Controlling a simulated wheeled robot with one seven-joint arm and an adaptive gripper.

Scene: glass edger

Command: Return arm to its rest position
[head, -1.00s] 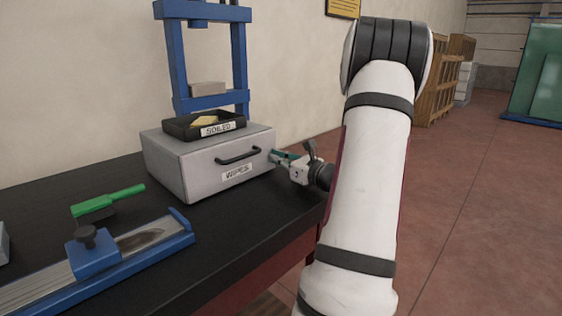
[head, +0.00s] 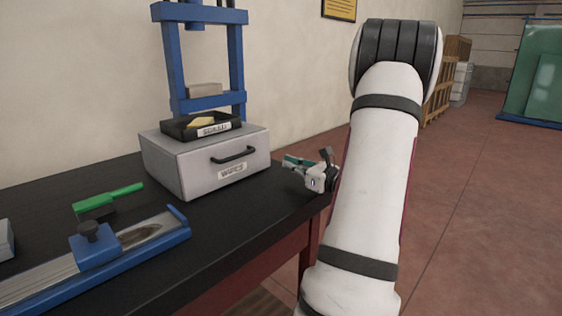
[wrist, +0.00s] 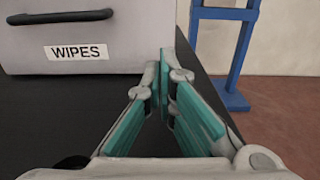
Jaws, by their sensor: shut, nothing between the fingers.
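My gripper (head: 288,161) is shut and empty, just right of the grey WIPES drawer box (head: 178,172) and above the right end of the black bench top. In the wrist view its teal-padded fingers (wrist: 163,68) meet at the tips with nothing between them. The drawer's front with its dark handle and WIPES label shows at the upper left of the wrist view (wrist: 110,58), apart from the fingers. My white arm rises at the right of the head view and hides part of the floor and wall.
A black SOILED tray (head: 178,133) holding a yellow cloth sits on the drawer box. A blue frame (head: 236,60) stands behind it. A green-handled brush (head: 125,190) and a blue fixture (head: 180,238) lie on the black bench (head: 240,220). The floor to the right is open.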

